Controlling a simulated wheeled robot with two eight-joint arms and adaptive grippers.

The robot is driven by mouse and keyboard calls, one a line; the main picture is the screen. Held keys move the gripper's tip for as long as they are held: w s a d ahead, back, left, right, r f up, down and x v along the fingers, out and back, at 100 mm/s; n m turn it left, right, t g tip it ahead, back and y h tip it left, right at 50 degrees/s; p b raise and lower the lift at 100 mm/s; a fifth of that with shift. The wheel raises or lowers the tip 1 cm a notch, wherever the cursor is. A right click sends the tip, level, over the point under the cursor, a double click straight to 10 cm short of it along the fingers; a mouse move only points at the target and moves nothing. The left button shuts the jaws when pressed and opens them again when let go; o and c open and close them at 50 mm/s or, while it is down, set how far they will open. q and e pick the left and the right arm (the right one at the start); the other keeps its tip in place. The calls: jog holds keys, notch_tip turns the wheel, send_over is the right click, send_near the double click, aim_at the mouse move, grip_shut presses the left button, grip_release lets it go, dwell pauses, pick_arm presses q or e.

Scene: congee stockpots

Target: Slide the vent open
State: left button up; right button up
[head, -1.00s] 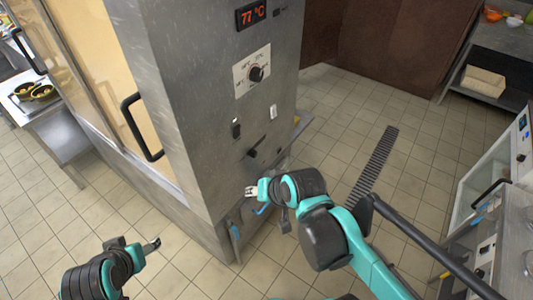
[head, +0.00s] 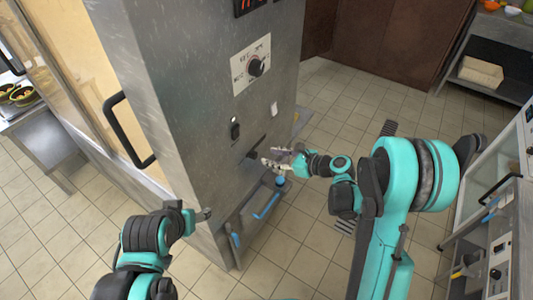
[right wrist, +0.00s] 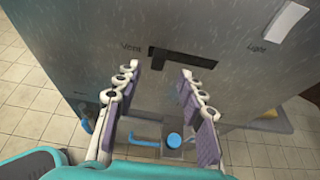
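The tab hangs at the left end of the slot there. In the head view the vent control (head: 255,149) is low on the cabinet. My right gripper (head: 266,157) is just in front of it; in the right wrist view its two fingers (right wrist: 157,98) are spread with nothing between them, below the slot. My left gripper (head: 207,213) is near the cabinet's lower corner; its finger opening is unclear.
Above the vent are a dial (head: 256,68) and a white switch (head: 274,109) on the cabinet. A blue handle (head: 266,206) sticks out low down. A black door handle (head: 127,130) is on the left.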

aim_at(256, 153)
jog(key=b+x, duration=0.2)
jog(key=x, duration=0.5)
jog(key=shift+w+a+f, duration=0.1)
jog(key=shift+a, duration=0.15)
jog(key=shift+c, duration=0.3)
grip_shut()
